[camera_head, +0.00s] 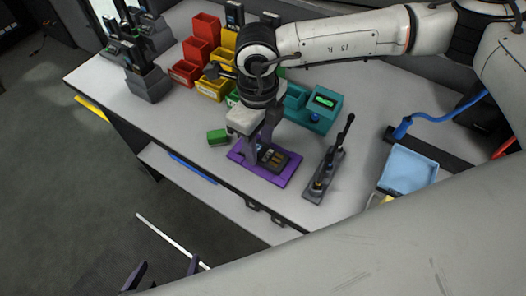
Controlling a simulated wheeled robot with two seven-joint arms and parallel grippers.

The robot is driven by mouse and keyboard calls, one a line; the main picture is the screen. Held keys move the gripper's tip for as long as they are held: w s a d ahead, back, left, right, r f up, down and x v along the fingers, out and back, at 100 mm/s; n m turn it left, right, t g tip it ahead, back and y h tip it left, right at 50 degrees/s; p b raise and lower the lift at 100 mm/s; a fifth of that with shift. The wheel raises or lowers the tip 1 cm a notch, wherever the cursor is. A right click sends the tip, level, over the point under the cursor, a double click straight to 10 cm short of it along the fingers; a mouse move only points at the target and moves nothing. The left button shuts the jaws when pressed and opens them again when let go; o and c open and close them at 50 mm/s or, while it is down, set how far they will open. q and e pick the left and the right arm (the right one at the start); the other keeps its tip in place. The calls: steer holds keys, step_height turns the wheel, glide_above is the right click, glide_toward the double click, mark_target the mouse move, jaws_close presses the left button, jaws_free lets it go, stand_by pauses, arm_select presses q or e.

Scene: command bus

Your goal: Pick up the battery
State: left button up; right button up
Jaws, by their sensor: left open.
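A purple tray (283,181) lies near the front edge of the white table, with a dark device (276,158) with tan patches on it. A small green block (217,137) lies just left of the tray. I cannot tell for certain which of these is the battery. My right gripper (258,155) points down over the left part of the tray, its fingers beside the dark device. The fingers look apart, but whether something is between them is unclear. My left gripper (163,276) is open and empty at the bottom left, low in front of the table.
Red (197,51), yellow (213,88) and teal bins (323,106) stand behind the tray. A grey stand with a black upright handle (325,174) is to its right. A light blue tray (408,168) lies further right. Handheld radios in grey chargers (147,82) stand at the left end.

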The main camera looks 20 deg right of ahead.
mark_target(259, 149)
steer(key=shift+c, duration=1.3)
step_height(259, 149, up, 10)
steer(key=b, duration=0.1)
